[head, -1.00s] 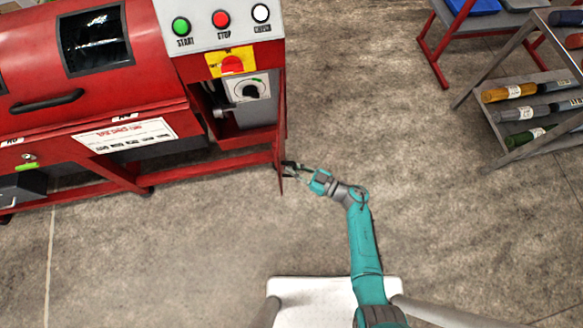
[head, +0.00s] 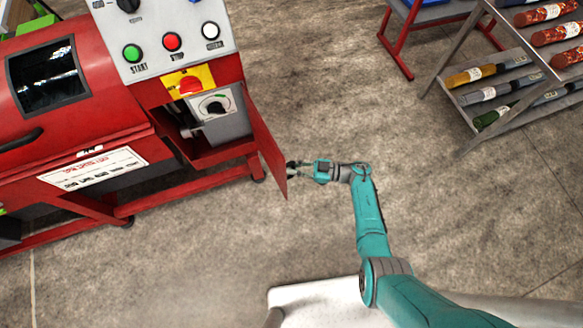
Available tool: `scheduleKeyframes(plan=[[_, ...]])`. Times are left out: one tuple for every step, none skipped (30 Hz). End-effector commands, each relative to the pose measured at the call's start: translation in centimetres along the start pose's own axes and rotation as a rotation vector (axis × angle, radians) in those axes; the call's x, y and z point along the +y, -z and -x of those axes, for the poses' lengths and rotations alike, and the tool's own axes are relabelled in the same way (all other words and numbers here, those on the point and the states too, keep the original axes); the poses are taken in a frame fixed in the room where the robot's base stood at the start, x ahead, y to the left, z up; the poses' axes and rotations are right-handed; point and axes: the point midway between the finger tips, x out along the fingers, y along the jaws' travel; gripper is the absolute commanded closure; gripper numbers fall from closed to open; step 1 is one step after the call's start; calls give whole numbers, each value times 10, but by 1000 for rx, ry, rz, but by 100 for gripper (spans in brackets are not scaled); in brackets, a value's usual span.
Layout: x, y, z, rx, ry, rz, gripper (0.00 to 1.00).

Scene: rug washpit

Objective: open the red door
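The red door (head: 266,148) hangs on the right end of the red machine (head: 70,150), below the control panel. It stands swung outward, with the compartment (head: 205,149) behind it in view. My gripper (head: 291,168) is beside the door's outer face near its free edge, on the right side. The fingers look dark and small. They are at or very near the door, and I cannot tell whether they touch it or hold a handle.
The control panel (head: 170,35) has green, red and white buttons. A rack (head: 480,95) with several rolls stands at the upper right, and a blue-topped red-legged stand (head: 400,40) beside it. The concrete floor (head: 330,110) between machine and rack is clear.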

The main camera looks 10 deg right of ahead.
Motion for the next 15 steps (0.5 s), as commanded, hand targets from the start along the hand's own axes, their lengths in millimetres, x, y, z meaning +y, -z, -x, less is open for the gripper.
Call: scheduleKeyframes(plan=[[-2, -1, 0, 0, 1, -4, 100], [-2, -1, 0, 0, 1, -4, 100], [-2, -1, 0, 0, 1, -4, 100], [-2, -1, 0, 0, 1, -4, 100], [-2, -1, 0, 0, 1, -4, 100], [-2, -1, 0, 0, 1, -4, 100], [-2, -1, 0, 0, 1, -4, 100], [-2, -1, 0, 0, 1, -4, 80], [-2, -1, 0, 0, 1, -3, 70], [-2, -1, 0, 0, 1, -3, 62], [-1, -1, 0, 0, 1, -3, 61], [-1, -1, 0, 0, 1, -2, 61], [-1, -1, 0, 0, 0, -2, 61], [-1, -1, 0, 0, 0, -2, 61], [-1, 0, 0, 0, 0, -1, 61]])
